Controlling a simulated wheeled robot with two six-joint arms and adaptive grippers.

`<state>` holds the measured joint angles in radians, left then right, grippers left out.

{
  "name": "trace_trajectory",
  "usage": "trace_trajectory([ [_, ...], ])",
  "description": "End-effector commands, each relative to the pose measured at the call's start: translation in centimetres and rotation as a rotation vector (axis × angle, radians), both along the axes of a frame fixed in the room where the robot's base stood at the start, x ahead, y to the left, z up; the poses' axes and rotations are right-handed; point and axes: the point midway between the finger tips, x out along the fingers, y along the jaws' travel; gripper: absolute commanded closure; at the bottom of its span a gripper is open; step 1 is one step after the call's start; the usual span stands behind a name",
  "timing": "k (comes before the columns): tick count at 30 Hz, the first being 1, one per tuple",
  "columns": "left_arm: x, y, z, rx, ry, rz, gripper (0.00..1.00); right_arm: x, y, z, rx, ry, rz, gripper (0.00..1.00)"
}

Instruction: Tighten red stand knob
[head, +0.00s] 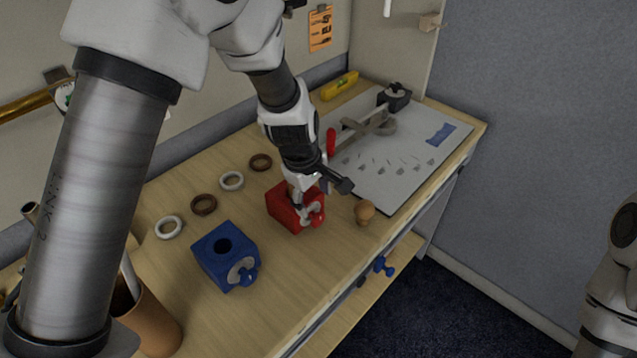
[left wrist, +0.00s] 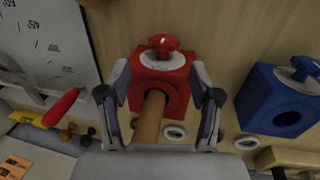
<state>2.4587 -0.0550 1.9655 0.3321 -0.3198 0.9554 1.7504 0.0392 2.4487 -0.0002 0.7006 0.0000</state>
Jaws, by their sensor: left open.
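The red stand (head: 283,211) is a block on the wooden table, with its red knob (head: 319,218) on a pale round plate facing the table's front. The left wrist view shows the stand (left wrist: 172,93) and knob (left wrist: 163,43) clearly. A tan wooden rod (left wrist: 149,118) sits in the stand's hole. My left gripper (head: 310,207) is open over the stand. In the left wrist view its fingers (left wrist: 160,80) spread on either side of the stand and rod, with the knob just beyond the tips. Contact cannot be told. My right gripper is out of view.
A blue stand (head: 220,252) with a blue knob is left of the red one. Brown and white rings lie behind them. A wooden knob-like piece (head: 364,212) stands right of the red stand, near the edge. A white board (head: 400,150) with tools lies further right.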

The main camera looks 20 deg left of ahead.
Motion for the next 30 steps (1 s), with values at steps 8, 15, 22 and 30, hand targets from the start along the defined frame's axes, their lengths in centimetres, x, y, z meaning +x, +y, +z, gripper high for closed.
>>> trace_trajectory([
  [8,0.6,-0.3,-4.0,0.001,0.005,0.000,0.36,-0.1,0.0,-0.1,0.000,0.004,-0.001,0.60],
  [15,1.2,-0.5,-7.4,0.001,0.002,-0.001,0.36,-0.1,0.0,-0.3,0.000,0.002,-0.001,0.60],
  [22,1.3,-0.6,-7.6,0.001,0.000,-0.001,0.36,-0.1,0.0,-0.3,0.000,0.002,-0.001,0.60],
  [30,1.3,-0.6,-7.7,0.001,0.001,-0.001,0.96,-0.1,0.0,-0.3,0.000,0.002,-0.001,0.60],
])
